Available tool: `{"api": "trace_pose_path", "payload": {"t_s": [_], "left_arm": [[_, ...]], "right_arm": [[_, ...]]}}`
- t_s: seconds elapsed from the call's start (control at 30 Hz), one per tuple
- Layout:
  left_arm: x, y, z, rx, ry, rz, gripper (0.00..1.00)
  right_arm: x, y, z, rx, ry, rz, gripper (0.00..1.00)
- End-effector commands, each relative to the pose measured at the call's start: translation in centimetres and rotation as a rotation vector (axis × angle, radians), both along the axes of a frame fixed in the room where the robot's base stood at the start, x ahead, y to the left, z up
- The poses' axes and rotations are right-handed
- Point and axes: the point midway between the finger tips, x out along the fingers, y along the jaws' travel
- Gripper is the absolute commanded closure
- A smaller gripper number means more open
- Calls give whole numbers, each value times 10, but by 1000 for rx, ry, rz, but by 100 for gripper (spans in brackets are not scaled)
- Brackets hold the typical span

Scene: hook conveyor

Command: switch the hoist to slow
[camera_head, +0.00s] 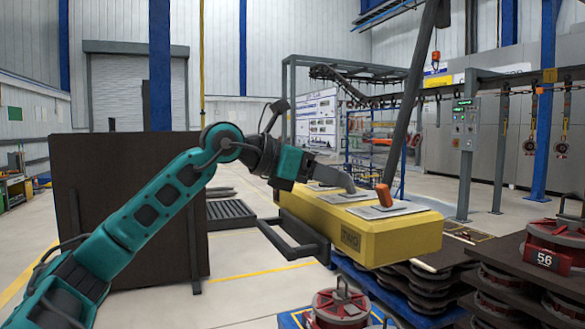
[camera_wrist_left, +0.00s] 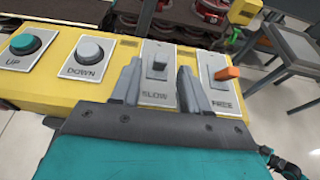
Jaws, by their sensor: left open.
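The yellow hoist control box (camera_head: 400,240) hangs in front of me, with a black handle bar on its near side. The wrist view shows its top face (camera_wrist_left: 108,50) with a teal UP button (camera_wrist_left: 25,43), a grey DOWN button (camera_wrist_left: 90,53), a plate marked SLOW with a dark lever switch (camera_wrist_left: 158,64), and a plate marked FREE with an orange lever (camera_wrist_left: 227,73). My left gripper (camera_wrist_left: 160,72) is open, its fingers on either side of the SLOW lever. Whether they touch the lever, I cannot tell. The head view shows the gripper (camera_head: 342,184) low over the box.
A dark slanted post (camera_head: 412,100) rises from behind the box. Below and right are stacks of dark plates (camera_head: 430,285) and red round parts marked 56 (camera_head: 555,250). A dark brown panel (camera_head: 130,215) stands behind my left arm.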

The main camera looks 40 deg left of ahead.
Motion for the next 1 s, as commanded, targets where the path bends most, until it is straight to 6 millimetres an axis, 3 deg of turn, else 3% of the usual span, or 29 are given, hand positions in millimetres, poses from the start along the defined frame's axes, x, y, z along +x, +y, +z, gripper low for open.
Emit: {"api": "trace_pose_path", "payload": {"t_s": [0.3,0.33,0.47,1.0], "left_arm": [[-59,24,13,7,0,3,55],[-59,23,18,2,5,-2,55],[-63,24,22,1,5,-5,55],[-79,31,28,1,3,-2,55]], "right_arm": [[2,7,-26,10,5,19,57],[3,9,-17,11,5,22,57],[6,12,-9,19,-5,24,57],[6,9,-11,17,-6,18,57]]}}
